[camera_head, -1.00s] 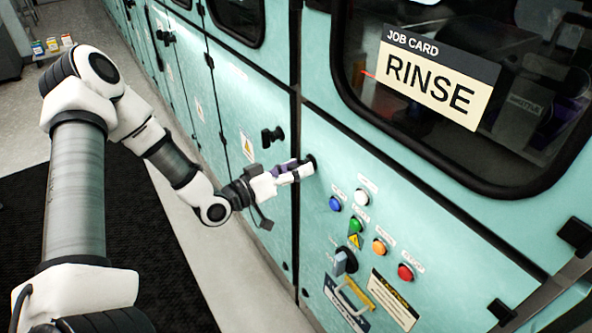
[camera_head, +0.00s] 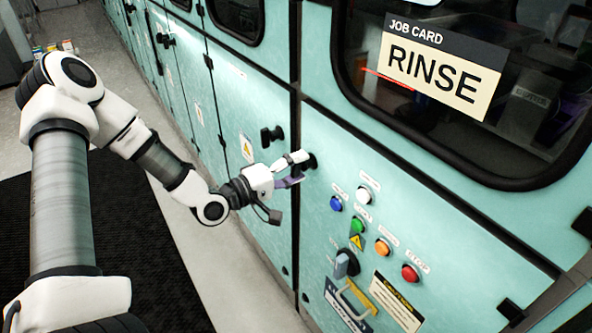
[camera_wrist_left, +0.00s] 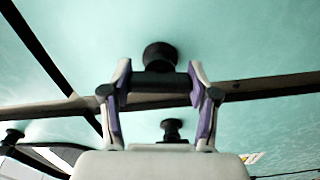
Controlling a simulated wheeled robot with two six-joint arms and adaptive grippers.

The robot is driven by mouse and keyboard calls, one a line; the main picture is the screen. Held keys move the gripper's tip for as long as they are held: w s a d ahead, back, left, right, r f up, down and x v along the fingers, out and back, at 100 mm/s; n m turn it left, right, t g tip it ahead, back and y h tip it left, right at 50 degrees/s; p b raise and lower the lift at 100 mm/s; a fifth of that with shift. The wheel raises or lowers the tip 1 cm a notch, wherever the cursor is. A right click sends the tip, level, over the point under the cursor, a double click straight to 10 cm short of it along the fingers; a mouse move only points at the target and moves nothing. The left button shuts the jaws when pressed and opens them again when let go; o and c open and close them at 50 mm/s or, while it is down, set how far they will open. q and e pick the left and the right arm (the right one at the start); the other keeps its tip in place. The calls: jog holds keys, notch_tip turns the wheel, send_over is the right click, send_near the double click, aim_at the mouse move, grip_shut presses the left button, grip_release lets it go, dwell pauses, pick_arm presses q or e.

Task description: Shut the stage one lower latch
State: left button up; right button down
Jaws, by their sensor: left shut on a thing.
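A black latch (camera_head: 311,161) sits on the teal panel beside the dark vertical seam, left of the buttons. I cannot read a label naming it as the stage one lower latch. My left gripper (camera_head: 293,171) is at this latch in the head view, partly covering it. In the left wrist view, the gripper (camera_wrist_left: 160,92) is shut on the latch's black bar (camera_wrist_left: 160,84), one purple-padded finger at each end. The round black base (camera_wrist_left: 160,56) shows behind the bar. My right gripper is not in view.
A second black latch (camera_head: 272,135) is on the neighbouring panel across the seam. Coloured buttons (camera_head: 358,225), a grey switch (camera_head: 346,264) and a yellow handle (camera_head: 361,297) are lower right. A RINSE card (camera_head: 440,75) is on the window above. Floor is open at left.

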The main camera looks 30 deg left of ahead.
pick_arm(q)
jog(key=shift+n, duration=1)
jog(key=o, duration=1.2)
jog(key=shift+c, duration=0.2)
